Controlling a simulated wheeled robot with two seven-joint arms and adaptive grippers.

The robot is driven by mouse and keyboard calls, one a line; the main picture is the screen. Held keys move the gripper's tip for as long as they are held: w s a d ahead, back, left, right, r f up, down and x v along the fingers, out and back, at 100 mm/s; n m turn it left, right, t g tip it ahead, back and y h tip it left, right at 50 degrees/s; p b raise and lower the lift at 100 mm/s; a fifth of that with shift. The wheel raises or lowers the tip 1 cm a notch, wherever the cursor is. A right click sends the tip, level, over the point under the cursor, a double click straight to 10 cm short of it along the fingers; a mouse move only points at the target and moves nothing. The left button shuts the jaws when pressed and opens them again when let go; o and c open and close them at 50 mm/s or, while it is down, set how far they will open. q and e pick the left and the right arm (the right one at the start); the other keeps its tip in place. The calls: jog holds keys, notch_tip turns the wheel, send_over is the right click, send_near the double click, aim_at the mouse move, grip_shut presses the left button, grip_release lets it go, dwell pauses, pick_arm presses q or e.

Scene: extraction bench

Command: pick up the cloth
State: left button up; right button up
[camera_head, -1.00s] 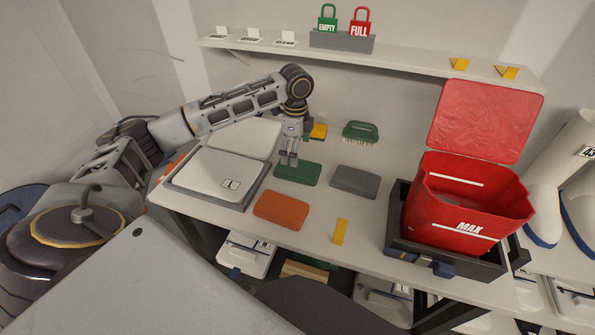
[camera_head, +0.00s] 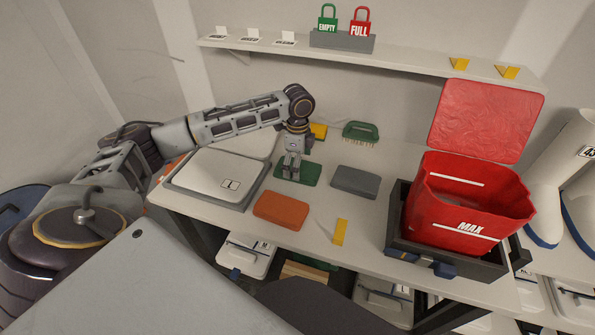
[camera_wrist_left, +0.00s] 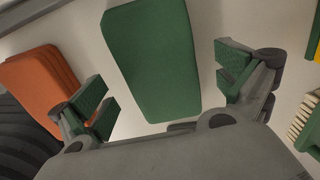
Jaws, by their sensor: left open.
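Three flat rounded cloth-like pieces lie on the white bench: green (camera_head: 311,174), orange (camera_head: 281,210) and grey (camera_head: 355,181). Which one the task means by the cloth cannot be told from the look alone. My left gripper (camera_head: 292,174) points down over the green piece, open and empty. In the left wrist view the green piece (camera_wrist_left: 152,55) lies flat between and beyond the two spread green-padded fingers of my left gripper (camera_wrist_left: 166,88). The orange piece (camera_wrist_left: 45,85) shows at the left there. Contact with the bench cannot be told. My right gripper is out of view.
A scale-like white device (camera_head: 212,175) stands left of the pieces. A green brush (camera_head: 361,131) and a yellow block (camera_head: 318,131) lie behind. A red open bin (camera_head: 460,205) in a dark frame is at right. A shelf (camera_head: 420,56) runs above.

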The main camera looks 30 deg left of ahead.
pick_arm(q)
jog(key=shift+f, duration=0.9)
jog(key=c, duration=0.9)
jog(key=shift+c, duration=1)
jog(key=shift+r, duration=0.1)
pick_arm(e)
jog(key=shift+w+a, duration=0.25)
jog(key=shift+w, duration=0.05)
